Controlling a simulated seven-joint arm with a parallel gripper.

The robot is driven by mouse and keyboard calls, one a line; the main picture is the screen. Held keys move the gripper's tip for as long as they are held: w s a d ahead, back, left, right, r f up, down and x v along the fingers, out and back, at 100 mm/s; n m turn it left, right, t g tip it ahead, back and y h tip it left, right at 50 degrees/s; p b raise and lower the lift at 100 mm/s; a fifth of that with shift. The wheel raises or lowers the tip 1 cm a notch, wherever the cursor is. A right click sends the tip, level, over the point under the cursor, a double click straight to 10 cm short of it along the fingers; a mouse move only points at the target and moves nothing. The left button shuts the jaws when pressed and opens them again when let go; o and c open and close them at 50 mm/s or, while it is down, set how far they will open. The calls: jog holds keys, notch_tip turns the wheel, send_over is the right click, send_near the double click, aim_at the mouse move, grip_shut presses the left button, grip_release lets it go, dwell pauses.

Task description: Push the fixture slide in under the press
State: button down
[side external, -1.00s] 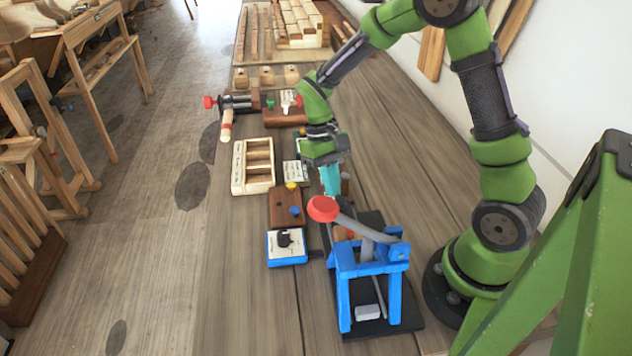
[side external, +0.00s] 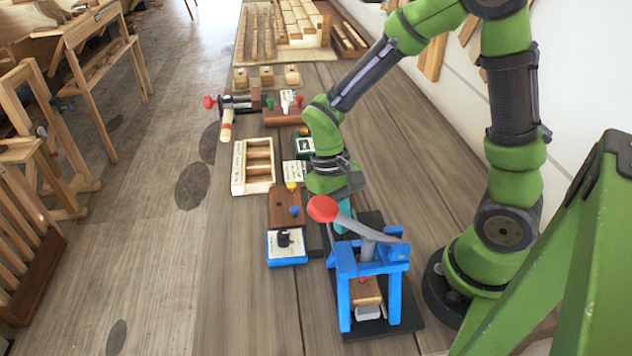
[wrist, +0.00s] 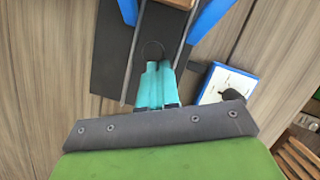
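The blue press (side external: 368,262) stands on a black base, its grey lever ending in a red knob (side external: 322,209). The wooden fixture slide (side external: 366,291) lies inside the press frame, at its front end against a pale grey block (side external: 368,312). Its near edge shows at the top of the wrist view (wrist: 180,3), between the blue posts. My gripper (side external: 342,222) is behind the press, low over the black rail, its tips partly hidden by the lever. In the wrist view its teal fingers (wrist: 158,70) are together with nothing between them, apart from the slide.
A white and blue box (side external: 287,246) with a black part stands left of the press, beside a brown wooden block (side external: 287,208). A pale wooden tray (side external: 239,170) and a red-handled clamp (side external: 235,103) are further back. The bench right of the rail is clear.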

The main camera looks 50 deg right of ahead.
jog(key=w, duration=0.1)
jog(key=w+d, duration=0.1)
jog(key=w, duration=0.2)
jog(key=shift+w+d+r, duration=0.1)
jog(key=shift+d+r, duration=0.05)
jog(key=shift+r, duration=0.15)
jog(key=v, duration=1)
jog(key=s+r+t, duration=0.8)
jog(key=s+t, duration=0.1)
jog(key=t, duration=0.1)
jog(key=shift+a+r+t+y, duration=0.3)
jog(key=shift+a+r+y, duration=0.05)
jog(key=shift+y, duration=0.05)
